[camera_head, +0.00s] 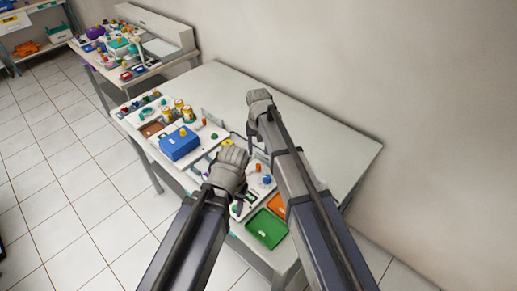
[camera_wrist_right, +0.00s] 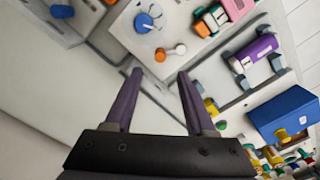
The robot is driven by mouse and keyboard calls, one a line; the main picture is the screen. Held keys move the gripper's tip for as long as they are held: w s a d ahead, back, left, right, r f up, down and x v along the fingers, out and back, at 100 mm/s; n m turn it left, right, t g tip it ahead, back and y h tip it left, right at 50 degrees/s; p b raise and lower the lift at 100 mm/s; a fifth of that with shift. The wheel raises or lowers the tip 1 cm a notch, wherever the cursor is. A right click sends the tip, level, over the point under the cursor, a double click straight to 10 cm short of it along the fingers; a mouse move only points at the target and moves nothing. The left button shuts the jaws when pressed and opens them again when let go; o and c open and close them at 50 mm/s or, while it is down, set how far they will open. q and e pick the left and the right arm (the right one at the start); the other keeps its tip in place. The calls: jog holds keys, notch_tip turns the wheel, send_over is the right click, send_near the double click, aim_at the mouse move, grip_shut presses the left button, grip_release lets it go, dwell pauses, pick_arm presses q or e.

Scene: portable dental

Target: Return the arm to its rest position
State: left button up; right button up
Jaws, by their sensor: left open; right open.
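My right arm reaches up over the table (camera_head: 330,145) in the head view, with its gripper (camera_head: 254,133) above the table's middle. In the right wrist view its two purple fingers (camera_wrist_right: 160,74) are apart with nothing between them. A small orange-and-white piece (camera_wrist_right: 170,52) shows just beyond the fingertips, apart from them as far as I can tell. My left gripper (camera_head: 240,198) is lower in the head view, above the trays near the table's front edge. It is open; its fingers are partly hidden by its wrist.
A blue box (camera_head: 179,144) stands left of my grippers. A green tray (camera_head: 266,229) and an orange tray (camera_head: 277,205) lie at the near end. Several cans (camera_head: 180,108) stand farther back. The table's right part is bare, beside the wall (camera_head: 400,80).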

jog(key=s+d+n, duration=0.1)
jog(key=s+n, duration=0.1)
jog(key=s, duration=1)
jog(key=s+d+n+h, duration=0.1)
jog(key=s+n, duration=0.1)
jog(key=s, duration=1)
jog(key=shift+d, duration=0.25)
pick_arm(q)
jog(key=shift+a, duration=0.1)
pick_arm(e)
jog(key=shift+a, duration=0.1)
